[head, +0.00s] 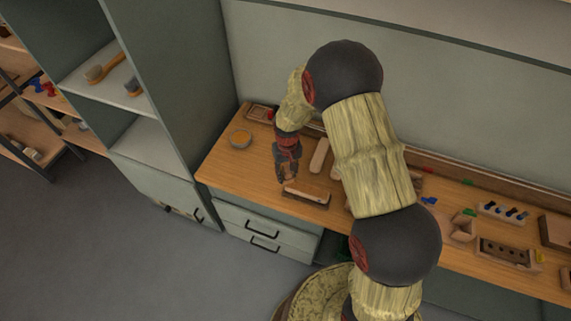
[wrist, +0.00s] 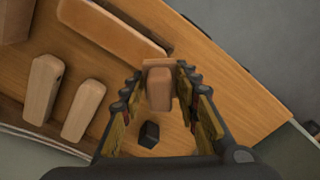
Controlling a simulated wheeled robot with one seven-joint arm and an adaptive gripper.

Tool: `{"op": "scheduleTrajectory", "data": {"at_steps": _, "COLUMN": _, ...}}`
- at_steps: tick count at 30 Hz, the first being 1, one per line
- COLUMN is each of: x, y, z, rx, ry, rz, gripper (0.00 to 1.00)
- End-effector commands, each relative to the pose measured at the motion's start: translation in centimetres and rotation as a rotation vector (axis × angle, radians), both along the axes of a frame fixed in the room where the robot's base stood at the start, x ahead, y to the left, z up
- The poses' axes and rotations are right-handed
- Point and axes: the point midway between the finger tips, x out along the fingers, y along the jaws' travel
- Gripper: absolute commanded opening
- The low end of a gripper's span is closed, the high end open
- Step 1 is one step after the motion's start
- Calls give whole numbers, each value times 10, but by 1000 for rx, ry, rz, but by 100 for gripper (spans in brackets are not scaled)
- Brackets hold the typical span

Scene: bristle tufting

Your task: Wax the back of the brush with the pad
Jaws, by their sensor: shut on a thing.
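My gripper (head: 287,175) points down over the wooden bench, at the left end of the brush (head: 309,194). In the wrist view my gripper (wrist: 160,95) has a finger on each side of a small brown block, which looks like the pad (wrist: 160,88), and is shut on it. The brush (wrist: 112,30) appears there as a long tan piece running up and left from beside the pad. Whether the pad touches the brush I cannot tell. The pad's underside is hidden. A round tin with orange content (head: 240,137), which looks like wax, stands left of my gripper.
Pale wooden pieces (wrist: 83,110) lie left of the fingers in the wrist view, and a small black object (wrist: 149,134) is between them. A small tray (head: 260,113) is at the back left. Blocks and a peg rack (head: 502,213) are at the right. The bench's front edge is close.

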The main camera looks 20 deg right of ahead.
Motion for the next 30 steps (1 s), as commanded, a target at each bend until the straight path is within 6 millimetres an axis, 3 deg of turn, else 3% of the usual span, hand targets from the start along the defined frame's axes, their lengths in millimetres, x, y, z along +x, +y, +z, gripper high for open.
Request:
{"op": "scheduleTrajectory", "data": {"at_steps": 15, "x": 7, "y": -1, "z": 47, "rx": 0, "ry": -1, "rz": 0, "gripper": 8}}
{"op": "scheduleTrajectory", "data": {"at_steps": 30, "x": 7, "y": -1, "z": 51, "rx": 0, "ry": 0, "rz": 0, "gripper": 8}}
